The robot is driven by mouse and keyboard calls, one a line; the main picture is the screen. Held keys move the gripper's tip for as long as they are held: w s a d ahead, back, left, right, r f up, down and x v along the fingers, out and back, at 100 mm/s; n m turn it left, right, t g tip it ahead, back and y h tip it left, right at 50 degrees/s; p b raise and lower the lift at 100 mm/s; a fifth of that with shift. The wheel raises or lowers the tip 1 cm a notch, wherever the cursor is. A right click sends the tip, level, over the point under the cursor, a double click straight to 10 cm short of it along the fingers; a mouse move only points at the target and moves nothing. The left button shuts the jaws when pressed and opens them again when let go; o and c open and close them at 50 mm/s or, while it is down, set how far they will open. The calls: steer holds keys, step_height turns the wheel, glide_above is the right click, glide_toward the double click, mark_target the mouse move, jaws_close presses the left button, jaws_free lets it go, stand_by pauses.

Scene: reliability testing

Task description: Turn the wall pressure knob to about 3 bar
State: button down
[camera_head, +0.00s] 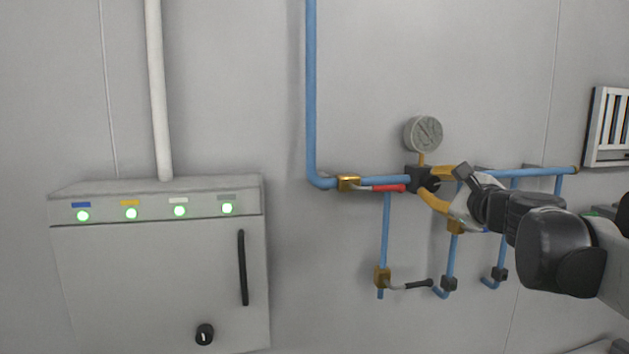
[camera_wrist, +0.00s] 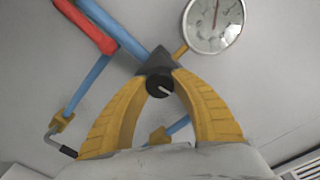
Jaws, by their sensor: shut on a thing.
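The pressure knob (camera_wrist: 160,87) is small, round and black with a white pointer mark, on a dark regulator block (camera_wrist: 155,62) in the blue pipe. My gripper (camera_wrist: 160,80) is shut on the knob, with one yellow finger on each side. In the head view my gripper (camera_head: 432,182) reaches the regulator from the right, and my fingers partly cover it. The round gauge (camera_head: 423,133) sits on a short brass stem above the regulator. It also shows at the top of the wrist view (camera_wrist: 214,24), where its needle points roughly upward; the scale is too small to read.
A red-handled valve (camera_head: 388,188) lies just left of the regulator. Blue branch pipes drop below, one with a black-handled valve (camera_head: 418,284). A grey cabinet (camera_head: 160,280) with green lights stands at left. A white slatted panel (camera_head: 607,127) is at right.

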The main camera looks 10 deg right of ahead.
steer(key=c, duration=1)
jaws_free()
steer(key=s, duration=1.2)
steer(key=shift+d+r, duration=0.15)
steer(key=shift+r, duration=0.05)
